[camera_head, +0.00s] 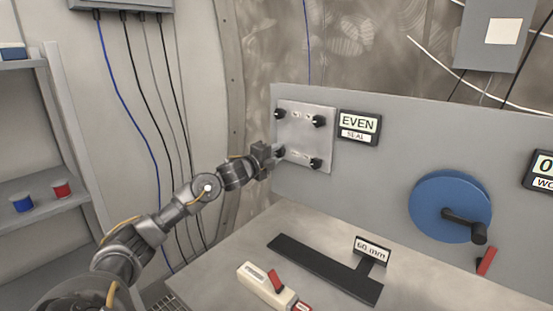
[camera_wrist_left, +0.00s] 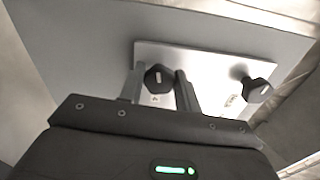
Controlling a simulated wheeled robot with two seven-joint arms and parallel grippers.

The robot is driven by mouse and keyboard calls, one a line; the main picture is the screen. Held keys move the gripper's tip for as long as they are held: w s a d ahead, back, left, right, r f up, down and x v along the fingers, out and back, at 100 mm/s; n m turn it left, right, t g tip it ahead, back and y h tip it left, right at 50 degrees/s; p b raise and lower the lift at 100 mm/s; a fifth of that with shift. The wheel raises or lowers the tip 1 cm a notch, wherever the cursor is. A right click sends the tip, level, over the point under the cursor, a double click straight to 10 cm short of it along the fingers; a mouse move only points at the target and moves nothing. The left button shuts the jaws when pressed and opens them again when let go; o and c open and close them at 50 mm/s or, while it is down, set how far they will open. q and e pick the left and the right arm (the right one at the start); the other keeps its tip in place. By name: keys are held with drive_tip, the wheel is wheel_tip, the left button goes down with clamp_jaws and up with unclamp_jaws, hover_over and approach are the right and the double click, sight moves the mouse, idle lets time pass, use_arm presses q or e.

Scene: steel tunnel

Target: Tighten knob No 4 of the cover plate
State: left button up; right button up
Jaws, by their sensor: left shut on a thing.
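The pale cover plate (camera_head: 303,138) is on the grey panel, with a black knob near each corner. The upper left knob (camera_head: 280,114), upper right knob (camera_head: 319,121) and lower right knob (camera_head: 315,163) are free. My left gripper (camera_head: 279,152) is at the lower left knob, mostly hiding it in the head view. In the left wrist view the fingers stand on either side of this black knob (camera_wrist_left: 158,77), shut on it. Another black knob (camera_wrist_left: 257,90) shows to its right. My right gripper is not in view.
A display (camera_head: 359,124) beside the plate reads EVEN, SEAL. A blue wheel with a crank (camera_head: 450,206) is on the panel at right. A black bar (camera_head: 325,268) and a pale box with a red switch (camera_head: 266,285) are on the bench. Shelves (camera_head: 40,190) stand at left.

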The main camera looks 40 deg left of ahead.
use_arm(q)
drive_tip(key=shift+m, duration=0.4)
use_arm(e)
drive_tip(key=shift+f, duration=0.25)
use_arm(q)
drive_tip(key=o, duration=1)
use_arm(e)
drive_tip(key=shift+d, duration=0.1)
use_arm(q)
drive_tip(key=shift+s, duration=0.1)
drive_tip(key=shift+s+f+b, duration=0.1)
drive_tip(key=shift+s+b, duration=0.25)
drive_tip(key=s+b, duration=0.3)
drive_tip(key=s, duration=0.7)
drive_tip(key=shift+d, duration=0.1)
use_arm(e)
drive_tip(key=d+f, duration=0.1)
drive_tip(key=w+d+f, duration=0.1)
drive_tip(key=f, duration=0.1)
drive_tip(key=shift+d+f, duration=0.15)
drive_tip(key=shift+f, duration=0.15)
